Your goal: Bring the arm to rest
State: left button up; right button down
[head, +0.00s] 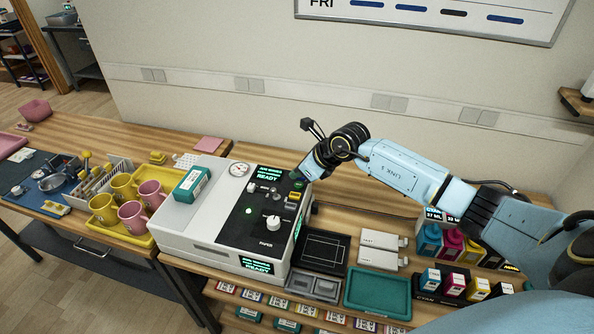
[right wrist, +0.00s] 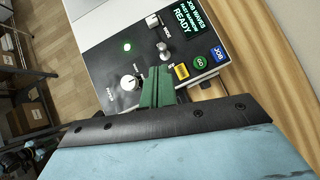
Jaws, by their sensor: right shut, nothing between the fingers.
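My right arm (head: 395,168) reaches in from the right in the head view, bent at a black joint, its hand over the back right corner of the white press machine (head: 185,226). My right gripper (head: 297,176) is at the right end of the black control panel. In the right wrist view the green fingers (right wrist: 157,84) are together with nothing between them. They are in front of the panel's knobs and buttons. Whether they touch the panel I cannot tell. My left gripper is in neither view.
A teal box (head: 192,184) lies on the machine. A yellow tray (head: 95,222) with pink and yellow mugs is at its left. Right of it are a black tray (head: 322,250), a green tray (head: 378,312) and ink bottles (head: 452,243). The wall is behind.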

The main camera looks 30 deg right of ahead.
jog(key=shift+s+r, duration=0.1)
jog(key=shift+r, duration=0.15)
dwell(0.4)
